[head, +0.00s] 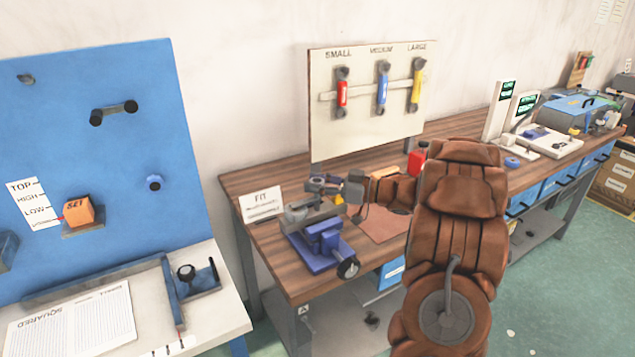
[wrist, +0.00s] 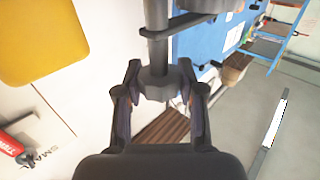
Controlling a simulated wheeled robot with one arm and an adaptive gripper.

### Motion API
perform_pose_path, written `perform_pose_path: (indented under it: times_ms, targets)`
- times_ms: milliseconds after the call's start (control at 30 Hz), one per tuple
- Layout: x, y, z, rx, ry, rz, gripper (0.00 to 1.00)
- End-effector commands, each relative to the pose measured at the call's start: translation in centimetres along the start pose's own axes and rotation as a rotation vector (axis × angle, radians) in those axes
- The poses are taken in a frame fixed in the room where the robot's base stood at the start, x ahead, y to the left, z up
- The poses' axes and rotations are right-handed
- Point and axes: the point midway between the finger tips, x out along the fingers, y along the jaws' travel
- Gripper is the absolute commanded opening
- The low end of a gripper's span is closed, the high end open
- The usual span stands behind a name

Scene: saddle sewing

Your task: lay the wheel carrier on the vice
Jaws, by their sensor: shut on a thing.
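The vice (head: 322,238), with a blue base and grey jaws, stands on the near left end of the wooden bench. My gripper (head: 345,187) is above and slightly right of the vice's jaws in the head view. It is shut on a dark grey part with a rod, which I take for the wheel carrier (head: 322,184). In the wrist view, the fingers (wrist: 158,88) close on the hub of the carrier (wrist: 157,45), and its rod runs away from me. I cannot tell whether the carrier touches the vice. Its lower side is hidden.
A FIT card (head: 261,204) stands left of the vice. Behind is a tool board (head: 365,125) with red, blue and yellow tools. A red bottle (head: 418,158) stands to the right. A blue panel (head: 95,150) rises at the left. A yellow patch (wrist: 42,40) shows in the wrist view.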

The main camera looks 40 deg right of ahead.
Motion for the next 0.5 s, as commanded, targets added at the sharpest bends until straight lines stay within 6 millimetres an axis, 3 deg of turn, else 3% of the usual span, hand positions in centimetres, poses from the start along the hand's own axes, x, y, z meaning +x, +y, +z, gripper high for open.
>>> perform_pose_path:
  times_ms: [200,233,500]
  targets:
    - [-0.01,0.02,0.33,-0.001,0.002,0.0,0.0]
    - [0.0,0.02,0.27,-0.001,0.002,0.0,0.42]
    - [0.0,0.0,0.32,0.0,0.001,0.0,0.68]
